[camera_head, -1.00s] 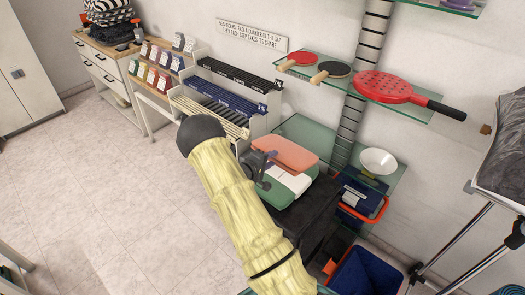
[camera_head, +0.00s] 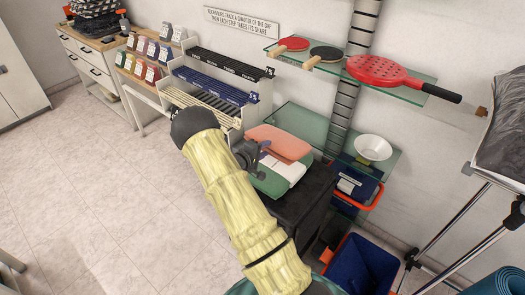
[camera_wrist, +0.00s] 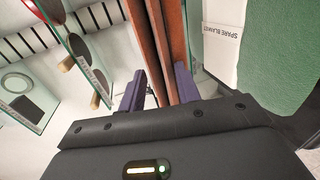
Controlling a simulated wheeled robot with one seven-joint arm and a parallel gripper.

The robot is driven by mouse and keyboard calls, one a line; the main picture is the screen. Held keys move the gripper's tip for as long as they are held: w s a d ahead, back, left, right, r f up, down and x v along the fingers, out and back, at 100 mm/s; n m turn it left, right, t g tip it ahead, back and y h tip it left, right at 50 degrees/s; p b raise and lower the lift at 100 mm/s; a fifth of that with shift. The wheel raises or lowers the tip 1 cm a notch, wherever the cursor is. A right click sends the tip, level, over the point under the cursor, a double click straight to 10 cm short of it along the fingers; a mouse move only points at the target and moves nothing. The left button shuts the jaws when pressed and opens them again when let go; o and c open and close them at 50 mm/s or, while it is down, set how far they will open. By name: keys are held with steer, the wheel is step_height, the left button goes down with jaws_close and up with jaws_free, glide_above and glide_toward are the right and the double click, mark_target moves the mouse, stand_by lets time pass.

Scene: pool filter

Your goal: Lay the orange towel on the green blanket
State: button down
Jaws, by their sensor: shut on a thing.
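My gripper (camera_head: 262,152) is shut on the orange towel (camera_head: 282,142), a flat folded piece. In the wrist view the towel (camera_wrist: 148,40) stands edge-on between the purple fingers (camera_wrist: 160,90). The folded green blanket (camera_head: 268,184) lies on a dark stand just below and in front of the towel in the head view, with a white label band (camera_head: 282,169) across it. The blanket also shows at the right of the wrist view (camera_wrist: 278,55), apart from the towel there. Whether the towel touches it is unclear.
A tiered rack (camera_head: 210,90) stands left of the stand. A glass shelf with a white bowl (camera_head: 373,147) is close on the right. A higher shelf holds a red paddle (camera_head: 390,70). A blue bin (camera_head: 362,265) stands at the lower right. The floor at left is clear.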

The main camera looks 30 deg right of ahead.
steer(key=shift+w+d+f+b, duration=0.1)
steer(key=shift+d+f+b, duration=0.2)
steer(key=shift+f+b, duration=0.65)
steer(key=shift+w+d+f+b, duration=0.1)
steer(key=shift+d+f+b, duration=0.15)
steer(key=shift+f+b, duration=0.75)
steer(key=shift+w+d+f+b, duration=0.1)
steer(key=shift+d+f+b, duration=0.3)
steer(key=shift+f, duration=1)
steer(key=shift+a, duration=0.1)
jaws_free()
steer(key=shift+s+a, duration=0.25)
steer(key=shift+a, duration=0.1)
steer(key=shift+a+p, duration=0.35)
steer(key=shift+a, duration=0.1)
